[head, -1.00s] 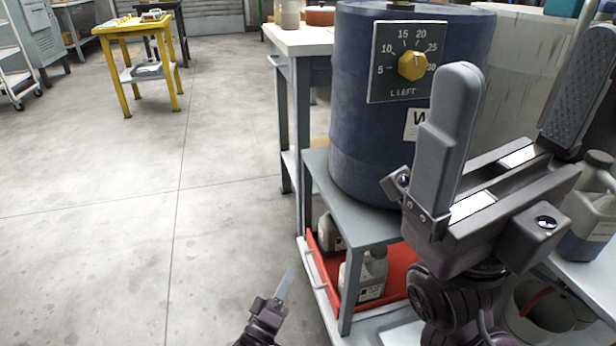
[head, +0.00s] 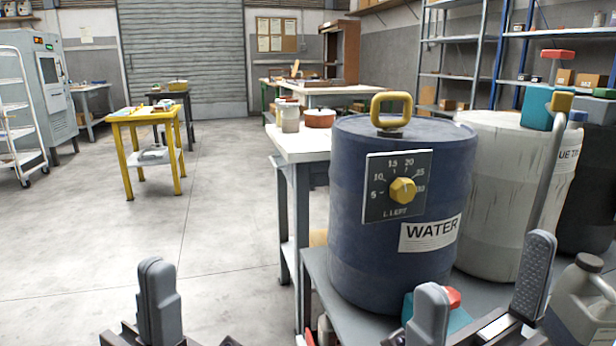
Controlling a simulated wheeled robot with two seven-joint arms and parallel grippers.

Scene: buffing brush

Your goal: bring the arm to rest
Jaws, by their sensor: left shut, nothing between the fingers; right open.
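My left gripper (head: 158,268) stands at the bottom left of the head view, fingers up. Its fingers are shut together with nothing between them, over open floor. My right gripper (head: 486,266) is at the bottom right, fingers up and well apart. It is open and empty, in front of the blue water drum (head: 400,245). The drum has a yellow handle and a dial with a yellow knob. Most of both my arms is below the picture's edge. No buffing brush shows.
A grey shelf (head: 318,268) bears the drum. A pale drum (head: 490,240) and a grey jug (head: 580,305) stand to the right. A white-topped bench (head: 300,148) is behind. A yellow table (head: 140,116) stands far left.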

